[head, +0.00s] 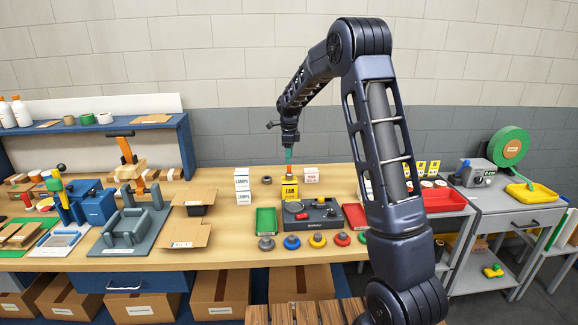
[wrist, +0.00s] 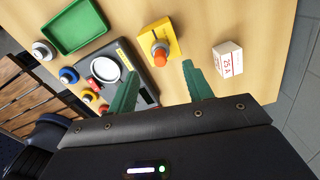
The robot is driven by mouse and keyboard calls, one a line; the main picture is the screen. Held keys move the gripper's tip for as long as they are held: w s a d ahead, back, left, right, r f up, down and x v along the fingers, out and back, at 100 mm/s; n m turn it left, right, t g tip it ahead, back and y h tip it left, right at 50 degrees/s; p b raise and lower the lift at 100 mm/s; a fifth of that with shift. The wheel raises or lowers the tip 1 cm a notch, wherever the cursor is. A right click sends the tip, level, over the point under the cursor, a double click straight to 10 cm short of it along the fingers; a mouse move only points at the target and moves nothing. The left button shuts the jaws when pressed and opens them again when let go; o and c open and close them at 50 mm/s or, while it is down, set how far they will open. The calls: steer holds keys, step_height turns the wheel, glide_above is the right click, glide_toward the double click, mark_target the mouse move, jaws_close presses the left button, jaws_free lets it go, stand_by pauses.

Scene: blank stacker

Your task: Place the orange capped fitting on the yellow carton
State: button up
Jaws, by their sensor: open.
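The yellow carton (head: 289,192) stands on the wooden bench behind the dark grey device, and it also shows in the wrist view (wrist: 168,31). The orange capped fitting (wrist: 160,54) sits upright on the carton's top, with a grey part beside its orange cap. It shows as a small orange shape over the carton in the head view (head: 290,174). My gripper (head: 289,157) is above the fitting, pointing down. In the wrist view my gripper (wrist: 159,70) has its green fingers spread wide and empty. The fitting lies between their lines, just beyond the tips, with no finger touching it.
White cartons stand to the left (head: 242,188) and right (head: 311,175) of the yellow carton. The dark grey device (head: 325,215) is in front, between a green tray (head: 266,221) and a red tray (head: 355,215). Several coloured round knobs line the bench's front.

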steer(key=s+d+r+n+t, duration=0.1)
steer(key=s+d+r+n, duration=0.15)
steer(key=s+r, duration=0.3)
steer(key=s+d+r+n, duration=0.2)
steer(key=s+d+r, duration=0.2)
steer(key=r, duration=0.3)
steer(key=s+d+r+n+t, duration=0.1)
steer(key=s+d+r+n, duration=0.15)
steer(key=s, duration=0.35)
steer(key=s+d+r+n, duration=0.2)
steer(key=s+d+n, duration=0.15)
steer(key=s, duration=0.25)
steer(key=s+d+f+n+t, duration=0.1)
steer(key=s+d+n, duration=0.1)
steer(key=s, duration=0.5)
steer(key=s+d+f+n, duration=0.1)
steer(key=s+n, duration=0.3)
steer(key=s, duration=0.4)
steer(key=s+d+f+n+t, duration=0.1)
steer(key=s+d+f+n, duration=0.1)
steer(key=s, duration=0.5)
steer(key=shift+s+d+n+t, duration=0.3)
steer(key=shift+d+n, duration=0.5)
steer(key=shift+n, duration=0.05)
